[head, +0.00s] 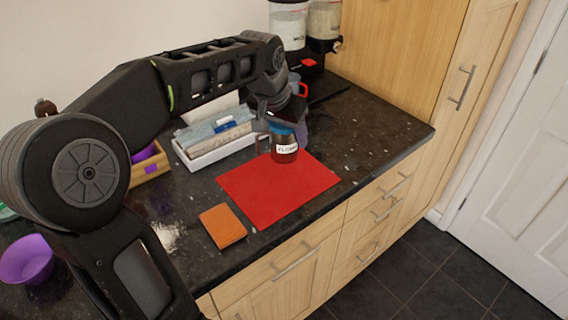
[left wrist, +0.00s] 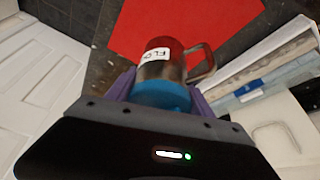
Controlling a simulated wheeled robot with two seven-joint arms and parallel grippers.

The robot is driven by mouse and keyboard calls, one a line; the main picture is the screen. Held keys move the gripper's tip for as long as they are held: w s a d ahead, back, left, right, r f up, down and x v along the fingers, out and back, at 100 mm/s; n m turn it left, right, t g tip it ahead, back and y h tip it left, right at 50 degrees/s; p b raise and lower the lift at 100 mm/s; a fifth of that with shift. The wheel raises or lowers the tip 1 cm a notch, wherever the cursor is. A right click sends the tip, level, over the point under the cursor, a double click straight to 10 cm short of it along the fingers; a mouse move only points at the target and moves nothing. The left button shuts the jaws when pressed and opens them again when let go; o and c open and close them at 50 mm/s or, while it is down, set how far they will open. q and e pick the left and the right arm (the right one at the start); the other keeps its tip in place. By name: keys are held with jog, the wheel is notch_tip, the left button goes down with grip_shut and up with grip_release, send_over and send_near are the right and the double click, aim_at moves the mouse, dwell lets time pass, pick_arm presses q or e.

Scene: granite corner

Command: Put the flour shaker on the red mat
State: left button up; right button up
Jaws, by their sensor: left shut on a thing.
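The flour shaker (head: 285,152) is a dark reddish jar with a white label, a blue top and a side handle. It shows over the far edge of the red mat (head: 272,194) in the head view; I cannot tell whether it touches the mat. My left gripper (head: 287,124) comes at it from above and behind. In the left wrist view the shaker (left wrist: 160,68) sits between the purple fingers of the left gripper (left wrist: 159,92), which is shut on it near the blue top. The red mat (left wrist: 180,22) lies beyond it there. My right gripper is not in view.
A white tray (head: 188,161) with packets stands left of the mat. An orange block (head: 222,226) lies near its front left corner. A purple bowl (head: 27,260) is at the far left. Dispensers (head: 289,28) stand at the back. The counter right of the mat is clear.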

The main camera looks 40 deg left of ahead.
aim_at(276, 131)
pick_arm(q)
jog(key=shift+f, duration=1.75)
jog(key=shift+f, duration=1.85)
jog(key=shift+f, duration=0.1)
jog(key=shift+f, duration=0.15)
jog(key=o, duration=1.5)
jog(key=shift+o, duration=0.2)
jog(key=shift+r, duration=0.2)
jog(key=shift+r, duration=0.2)
jog(key=v, duration=1.1)
jog(key=shift+s+r, duration=0.25)
jog(key=shift+r, duration=0.05)
